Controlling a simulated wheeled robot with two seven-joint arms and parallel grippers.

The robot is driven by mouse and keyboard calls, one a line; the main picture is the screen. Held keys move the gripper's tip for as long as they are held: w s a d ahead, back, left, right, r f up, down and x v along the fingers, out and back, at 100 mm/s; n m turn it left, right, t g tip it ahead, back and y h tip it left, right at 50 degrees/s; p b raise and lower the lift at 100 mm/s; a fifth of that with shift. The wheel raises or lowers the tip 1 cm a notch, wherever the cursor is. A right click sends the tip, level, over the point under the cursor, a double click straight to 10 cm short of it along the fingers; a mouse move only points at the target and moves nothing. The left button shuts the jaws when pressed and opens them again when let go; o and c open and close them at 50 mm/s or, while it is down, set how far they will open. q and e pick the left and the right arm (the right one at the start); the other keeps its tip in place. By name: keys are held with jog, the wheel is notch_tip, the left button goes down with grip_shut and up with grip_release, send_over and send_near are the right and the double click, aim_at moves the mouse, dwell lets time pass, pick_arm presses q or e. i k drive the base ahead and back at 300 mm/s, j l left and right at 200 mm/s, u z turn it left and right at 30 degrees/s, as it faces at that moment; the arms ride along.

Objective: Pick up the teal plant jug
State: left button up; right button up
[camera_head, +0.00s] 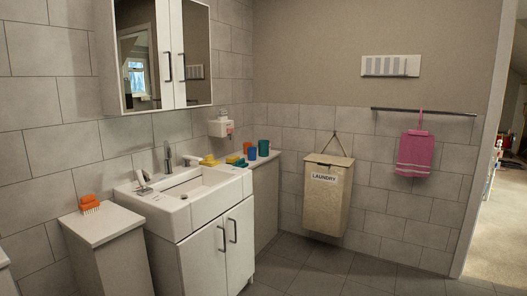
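No plant jug can be made out for sure. Small cup-like things stand on the ledge right of the sink: a teal one (264,147), a blue one (252,154) and an orange one (247,147) partly hidden behind it. They are too small to tell whether one is a jug. Neither of my grippers is in view.
A white sink (225,187) on a cabinet (235,245) stands at left, with yellow things on its back edge. An orange brush (89,203) lies on a low cabinet (105,222). A laundry bin (328,200) hangs on the back wall. The tiled floor (350,274) is clear.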

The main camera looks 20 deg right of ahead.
aim_at(264, 145)
jog(key=i+l+z, duration=0.45)
jog(key=i, duration=0.4)
jog(key=i+z, duration=0.5)
jog(key=i, duration=0.4)
jog(key=i+j+z, duration=0.1)
jog(key=i, duration=1.75)
